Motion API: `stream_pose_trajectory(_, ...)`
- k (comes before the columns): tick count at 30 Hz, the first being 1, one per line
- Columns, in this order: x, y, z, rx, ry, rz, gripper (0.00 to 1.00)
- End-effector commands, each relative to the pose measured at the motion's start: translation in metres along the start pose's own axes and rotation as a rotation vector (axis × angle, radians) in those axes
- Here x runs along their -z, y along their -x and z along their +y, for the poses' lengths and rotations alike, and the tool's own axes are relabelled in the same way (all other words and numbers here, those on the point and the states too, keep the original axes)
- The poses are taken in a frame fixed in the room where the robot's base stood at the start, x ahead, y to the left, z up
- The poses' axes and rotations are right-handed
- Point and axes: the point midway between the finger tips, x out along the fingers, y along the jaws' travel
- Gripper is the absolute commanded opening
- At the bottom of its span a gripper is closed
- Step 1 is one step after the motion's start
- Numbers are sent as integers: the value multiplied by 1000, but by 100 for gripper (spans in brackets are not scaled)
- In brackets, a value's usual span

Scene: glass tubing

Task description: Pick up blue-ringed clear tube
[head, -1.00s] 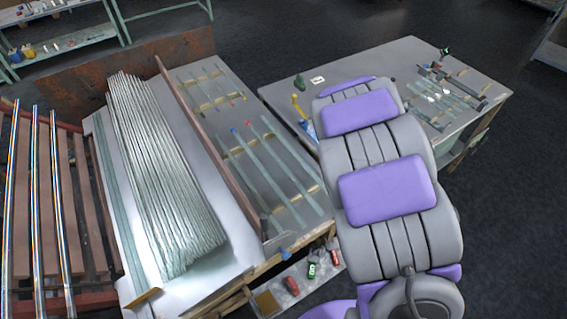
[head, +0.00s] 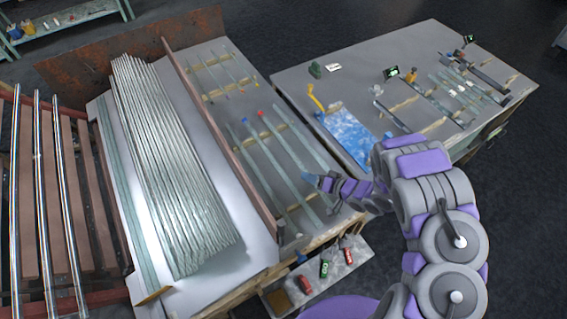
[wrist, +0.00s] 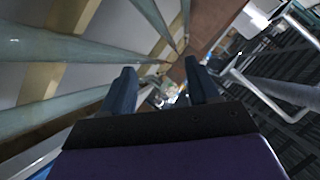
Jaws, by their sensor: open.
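The blue-ringed clear tube (head: 268,155) lies on the grey tabletop in the head view, in a row of long clear tubes, with a blue mark at its far end. A red-marked tube (head: 280,143) lies to its right. My gripper (head: 314,181) is above the near part of this row, near the table's right edge. In the wrist view my gripper (wrist: 160,78) is open, with nothing between its fingers. Large clear tubes (wrist: 60,52) show at the left there; no blue ring is visible on them, so I cannot tell which they are.
A brown upright rail (head: 220,135) separates the row from a thick stack of tubes (head: 165,160). Shorter tubes (head: 220,70) lie farther back. A second table (head: 300,85) with a blue sheet (head: 350,135) stands right. A low shelf (head: 335,272) holds coloured items.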

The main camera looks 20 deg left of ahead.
Motion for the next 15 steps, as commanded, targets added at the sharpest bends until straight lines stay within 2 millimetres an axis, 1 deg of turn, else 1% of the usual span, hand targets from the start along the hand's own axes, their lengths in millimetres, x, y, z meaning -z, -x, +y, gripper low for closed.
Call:
stream_pose_trajectory(5, -2, -30, 1, 0, 0, -3, 60)
stream_pose_trajectory(12, -3, -80, 1, -2, 1, -3, 60)
stream_pose_trajectory(15, -1, -98, 0, 0, 2, 0, 60)
